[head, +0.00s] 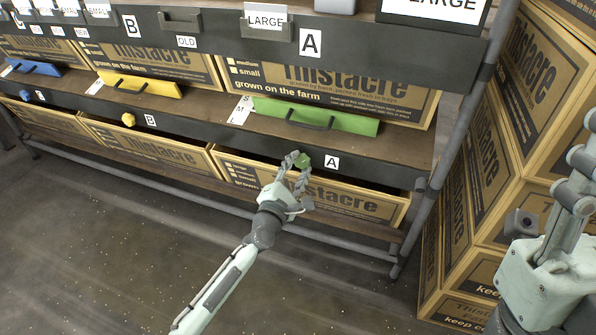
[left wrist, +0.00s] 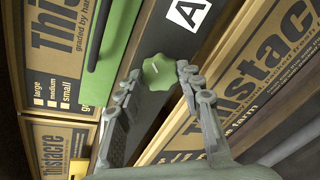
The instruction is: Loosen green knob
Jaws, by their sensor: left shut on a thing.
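The green knob (head: 303,161) sits on the dark shelf rail, left of a white "A" label (head: 332,162). My left gripper (head: 296,163) is at the knob with its fingers on either side of it, shut on it. In the left wrist view the green knob (left wrist: 158,72) shows lobed edges and a pale line on its face, between the fingertips (left wrist: 160,78). The knob is still on the rail. My right gripper (head: 585,150) is at the right edge, away from the shelf and partly cut off; its opening cannot be judged.
A green bar with a dark handle (head: 316,117) lies above the knob, before a Thistacre box (head: 400,98). A yellow knob (head: 128,119) and a blue knob (head: 25,95) are further left on the rail. Stacked cartons (head: 490,150) stand at right. The floor in front is clear.

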